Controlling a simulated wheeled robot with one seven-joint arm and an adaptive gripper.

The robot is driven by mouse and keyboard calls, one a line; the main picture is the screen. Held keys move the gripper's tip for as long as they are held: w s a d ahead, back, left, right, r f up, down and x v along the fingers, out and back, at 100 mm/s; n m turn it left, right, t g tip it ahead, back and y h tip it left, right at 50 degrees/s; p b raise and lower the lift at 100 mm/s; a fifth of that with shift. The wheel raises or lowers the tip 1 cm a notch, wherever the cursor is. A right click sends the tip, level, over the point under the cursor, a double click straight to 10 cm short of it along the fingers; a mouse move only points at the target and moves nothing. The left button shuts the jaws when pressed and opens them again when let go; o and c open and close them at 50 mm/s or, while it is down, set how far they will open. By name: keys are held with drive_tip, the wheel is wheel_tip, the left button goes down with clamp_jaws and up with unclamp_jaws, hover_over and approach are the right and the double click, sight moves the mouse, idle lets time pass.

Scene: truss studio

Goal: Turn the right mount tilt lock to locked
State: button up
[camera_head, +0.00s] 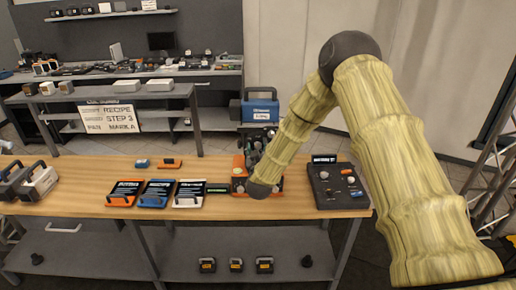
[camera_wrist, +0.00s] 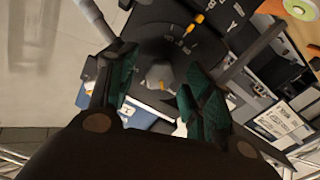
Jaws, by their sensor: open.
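The right mount stands at the middle of the bench, with an orange base (camera_head: 238,186) and a blue camera (camera_head: 260,110) on top. My arm hides much of the mount. My gripper (camera_head: 255,143) is in front of the mount, below the camera. In the wrist view my gripper (camera_wrist: 160,88) is open, with green-padded fingers on either side of a grey knob (camera_wrist: 158,75). The knob sits on a dark round dial (camera_wrist: 165,42) with pale marks and a small orange mark. Whether the fingers touch the knob I cannot tell. The lock's setting is not readable.
A dark control box (camera_head: 336,187) stands on the wooden bench (camera_head: 80,194), right of the mount. Orange, blue and white cards (camera_head: 157,192) stand to its left. Grey cases (camera_head: 38,180) are at the far left.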

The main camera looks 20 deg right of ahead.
drive_tip(key=c, duration=1)
drive_tip(key=shift+f+m+b, duration=0.15)
drive_tip(key=shift+m+b, duration=0.15)
drive_tip(key=shift+b, duration=0.35)
drive_tip(key=m+b, duration=0.2)
drive_tip(key=b, duration=0.2)
drive_tip(key=shift+f+m, duration=0.2)
drive_tip(key=shift+m, duration=0.2)
drive_tip(key=m+b, duration=0.5)
drive_tip(key=b, duration=0.2)
drive_tip(key=shift+m, duration=0.3)
drive_tip(key=m+b, duration=0.5)
drive_tip(key=b, duration=0.1)
drive_tip(key=m+b, duration=0.4)
drive_tip(key=shift+r, duration=0.25)
